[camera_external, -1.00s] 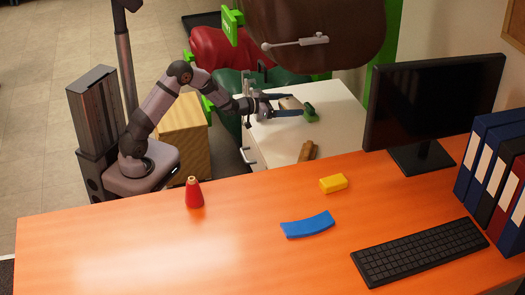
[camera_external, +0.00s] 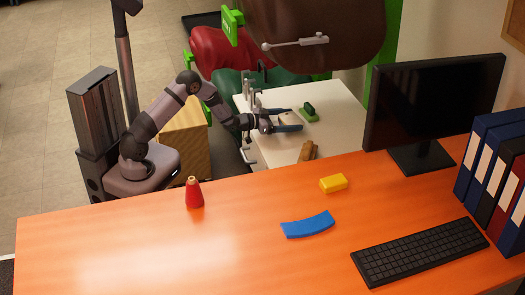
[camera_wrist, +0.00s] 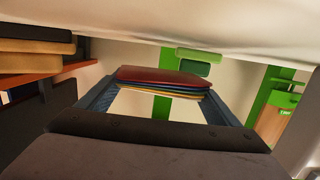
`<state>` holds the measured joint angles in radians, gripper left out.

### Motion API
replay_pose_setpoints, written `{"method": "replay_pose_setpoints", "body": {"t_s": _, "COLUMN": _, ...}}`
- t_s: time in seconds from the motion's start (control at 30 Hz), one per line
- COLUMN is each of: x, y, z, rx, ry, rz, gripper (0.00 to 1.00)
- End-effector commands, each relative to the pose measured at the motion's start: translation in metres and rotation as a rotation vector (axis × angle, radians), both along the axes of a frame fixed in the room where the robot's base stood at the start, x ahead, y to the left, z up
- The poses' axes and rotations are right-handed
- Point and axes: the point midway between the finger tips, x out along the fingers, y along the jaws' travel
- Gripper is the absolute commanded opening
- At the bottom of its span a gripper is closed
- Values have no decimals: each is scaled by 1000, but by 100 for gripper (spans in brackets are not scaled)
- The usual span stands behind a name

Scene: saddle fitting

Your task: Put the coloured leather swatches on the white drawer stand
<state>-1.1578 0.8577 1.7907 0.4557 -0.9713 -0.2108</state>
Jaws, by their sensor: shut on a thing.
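My gripper (camera_external: 288,121) is over the white drawer stand (camera_external: 335,101) behind the desk. In the wrist view, the blue fingers of my gripper (camera_wrist: 167,97) are shut on a stack of coloured leather swatches (camera_wrist: 165,77). The stack has a dark red face and thin yellow, green and blue layers, and lies across between the fingers. In the external view the swatches are mostly hidden by the gripper. I cannot tell whether the stack touches the stand top.
The orange desk (camera_external: 120,240) holds a red cone, a yellow block and a monitor (camera_external: 430,105).

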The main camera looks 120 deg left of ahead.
Motion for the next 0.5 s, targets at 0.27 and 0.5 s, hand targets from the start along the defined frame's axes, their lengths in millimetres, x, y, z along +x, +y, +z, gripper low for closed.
{"method": "replay_pose_setpoints", "body": {"t_s": 0.27, "x": 0, "y": 0, "z": -31, "rx": -2, "ry": -1, "rz": 1, "gripper": 61}}
{"method": "replay_pose_setpoints", "body": {"t_s": 0.5, "x": 0, "y": 0, "z": -36, "rx": 1, "ry": -1, "rz": 1, "gripper": 61}}
